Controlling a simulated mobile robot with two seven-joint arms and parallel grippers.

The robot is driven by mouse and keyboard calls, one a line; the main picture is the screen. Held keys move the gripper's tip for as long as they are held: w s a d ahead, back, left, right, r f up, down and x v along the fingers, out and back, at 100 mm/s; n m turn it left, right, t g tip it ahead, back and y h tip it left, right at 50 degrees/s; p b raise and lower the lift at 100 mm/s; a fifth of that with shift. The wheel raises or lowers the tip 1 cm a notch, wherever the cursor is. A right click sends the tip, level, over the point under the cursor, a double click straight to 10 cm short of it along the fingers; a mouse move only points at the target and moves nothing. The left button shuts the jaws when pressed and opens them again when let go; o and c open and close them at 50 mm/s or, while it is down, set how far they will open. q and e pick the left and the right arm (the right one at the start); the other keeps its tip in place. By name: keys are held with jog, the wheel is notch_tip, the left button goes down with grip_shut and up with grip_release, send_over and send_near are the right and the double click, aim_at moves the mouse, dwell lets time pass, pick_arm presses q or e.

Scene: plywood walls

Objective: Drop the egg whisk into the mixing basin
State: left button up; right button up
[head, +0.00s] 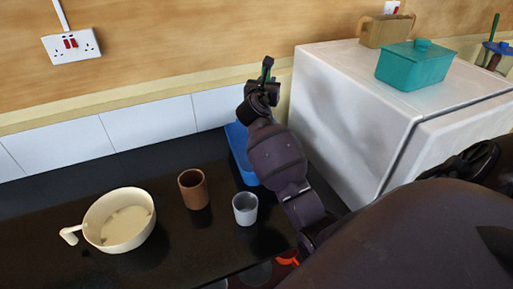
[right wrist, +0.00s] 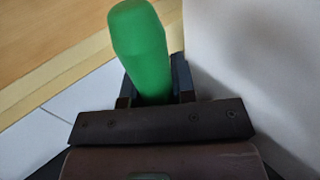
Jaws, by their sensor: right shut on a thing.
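My right gripper (head: 265,82) is raised above the back of the dark counter, near the tiled wall and left of the white appliance. It is shut on a green handle (head: 267,64), which I take to be the egg whisk's. In the right wrist view the green handle (right wrist: 142,50) stands between the two dark fingers (right wrist: 153,90). The whisk's wire end cannot be made out in either view. The mixing basin (head: 91,222), a cream bowl with a side handle, stands at the left of the counter, well apart from the gripper. My left gripper is not in view.
A brown cup (head: 194,190) and a small grey cup (head: 245,209) stand between the basin and my right arm. A blue container (head: 238,146) is partly hidden behind that arm. The white appliance (head: 345,110) bears a teal lidded box (head: 413,68) and a tan box (head: 386,31).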

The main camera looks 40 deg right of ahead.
jog(key=shift+f, duration=0.8)
notch_tip(320, 180, down, 4)
jog(key=shift+r+b, duration=0.2)
jog(key=shift+b, duration=0.45)
jog(key=shift+f+b, duration=0.45)
jog(key=shift+b, duration=0.1)
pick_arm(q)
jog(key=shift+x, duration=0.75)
pick_arm(e)
jog(key=o, duration=1)
pick_arm(q)
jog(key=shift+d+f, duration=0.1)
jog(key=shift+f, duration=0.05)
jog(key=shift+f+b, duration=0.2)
jog(key=shift+b, duration=0.1)
pick_arm(e)
jog(key=v, duration=1)
jog(key=shift+s+a, duration=0.2)
jog(key=shift+a, duration=0.15)
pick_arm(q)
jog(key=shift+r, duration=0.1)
